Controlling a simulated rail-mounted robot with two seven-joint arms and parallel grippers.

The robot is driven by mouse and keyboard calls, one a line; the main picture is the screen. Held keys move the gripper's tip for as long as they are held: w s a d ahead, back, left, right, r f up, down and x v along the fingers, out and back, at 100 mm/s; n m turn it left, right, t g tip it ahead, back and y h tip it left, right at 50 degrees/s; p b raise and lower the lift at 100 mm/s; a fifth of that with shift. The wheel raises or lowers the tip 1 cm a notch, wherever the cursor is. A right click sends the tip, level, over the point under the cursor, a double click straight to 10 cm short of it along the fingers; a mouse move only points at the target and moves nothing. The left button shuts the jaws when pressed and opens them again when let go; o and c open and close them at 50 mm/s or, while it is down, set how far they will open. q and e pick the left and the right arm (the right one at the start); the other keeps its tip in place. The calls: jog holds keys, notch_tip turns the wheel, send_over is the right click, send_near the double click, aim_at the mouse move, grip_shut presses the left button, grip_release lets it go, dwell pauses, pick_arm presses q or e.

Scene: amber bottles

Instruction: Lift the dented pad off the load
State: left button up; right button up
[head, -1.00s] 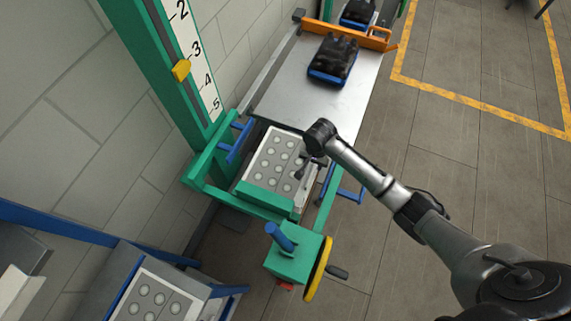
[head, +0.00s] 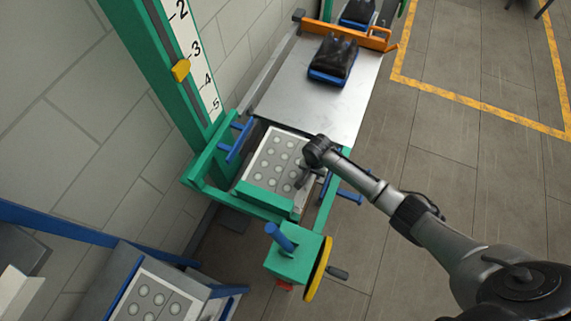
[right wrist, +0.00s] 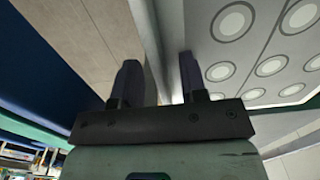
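A pale grey pad (head: 268,158) with rows of round light spots lies in the green lift frame at the end of the metal table. No dent can be made out at this size. My right gripper (head: 302,182) is at the pad's right edge, pointing down, partly hidden by its own wrist. In the right wrist view its two fingers (right wrist: 157,78) are apart, with a grey edge strip showing between them and the spotted pad surface (right wrist: 262,48) to the right. Contact cannot be told. What lies under the pad is hidden. My left gripper is not seen.
The green frame (head: 260,205) with blue handles surrounds the pad. Behind it, the metal table (head: 310,105) carries a dark bundle on a blue base (head: 333,60) before an orange bar (head: 352,34). Another spotted pad (head: 155,300) is lower left.

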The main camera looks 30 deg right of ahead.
grip_shut()
jog(key=shift+r, duration=0.1)
dwell(0.4)
